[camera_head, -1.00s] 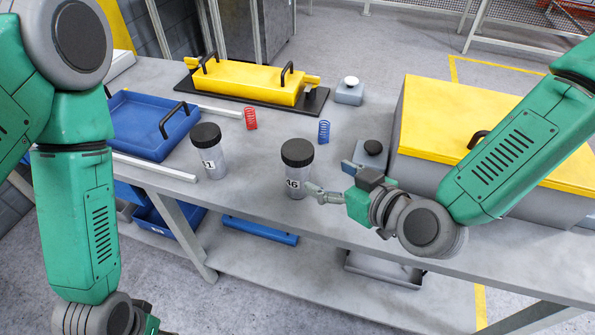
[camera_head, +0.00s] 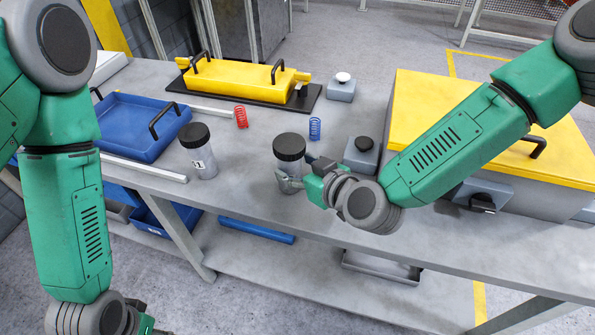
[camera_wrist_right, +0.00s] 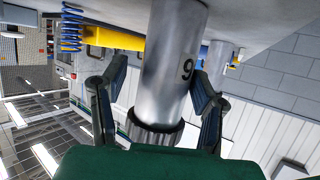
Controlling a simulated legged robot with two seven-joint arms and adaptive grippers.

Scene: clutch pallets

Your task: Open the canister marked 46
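The canister marked 46 (camera_head: 288,150) stands upright on the table, a clear grey jar with a black lid. Its label is hidden by my right gripper in the head view; the right wrist view, upside down, shows the canister body (camera_wrist_right: 168,60) with part of the label. My right gripper (camera_head: 294,172) is at the canister's body, below the lid. In the wrist view its open fingers (camera_wrist_right: 160,92) lie on both sides of the canister; I cannot tell whether both touch. My left gripper (camera_head: 148,327) shows only in part at the bottom left edge, away from the canisters.
A second black-lidded canister (camera_head: 203,160) stands to the left. Red (camera_head: 241,117) and blue (camera_head: 315,129) springs stand behind. A blue tray (camera_head: 130,133) and yellow-lidded bin (camera_head: 440,100) flank the area.

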